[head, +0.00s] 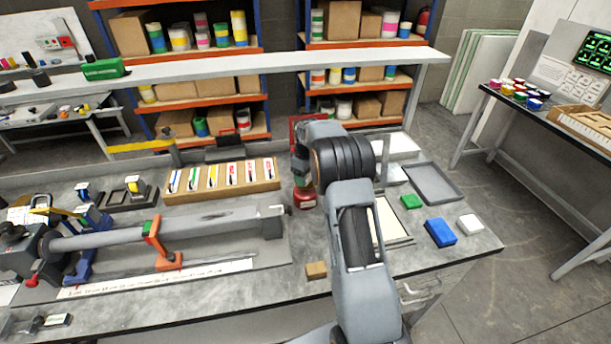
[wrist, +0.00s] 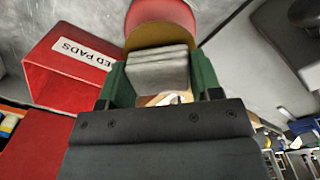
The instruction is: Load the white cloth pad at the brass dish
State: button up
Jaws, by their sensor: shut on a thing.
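My gripper (wrist: 158,78) is shut on the white cloth pad (wrist: 158,70), which looks pale grey and layered between the green fingers in the wrist view. Just beyond the pad is the brass dish (wrist: 150,38), a brass-coloured round surface beside a red round part (wrist: 165,12). The pad covers part of the dish. I cannot tell whether they touch. In the head view my gripper (head: 301,165) is partly hidden by my own arm, above a red can-like base (head: 305,199) on the bench. The pad cannot be made out there.
A red bin (wrist: 75,65) with a label ending in "ED PADS" is close left in the wrist view. On the bench are a wooden marker rack (head: 222,184), a green block (head: 411,202), a blue block (head: 440,232), a white block (head: 470,224) and a grey tray (head: 433,183).

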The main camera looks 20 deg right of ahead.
jog(key=shift+f+b, duration=0.5)
jog(key=shift+f, duration=0.3)
dwell(0.4)
jog(key=shift+r, duration=0.1)
dwell(0.5)
jog(key=shift+r+p, duration=2.35)
jog(key=shift+r, duration=1.15)
jog(key=shift+s+f, duration=0.1)
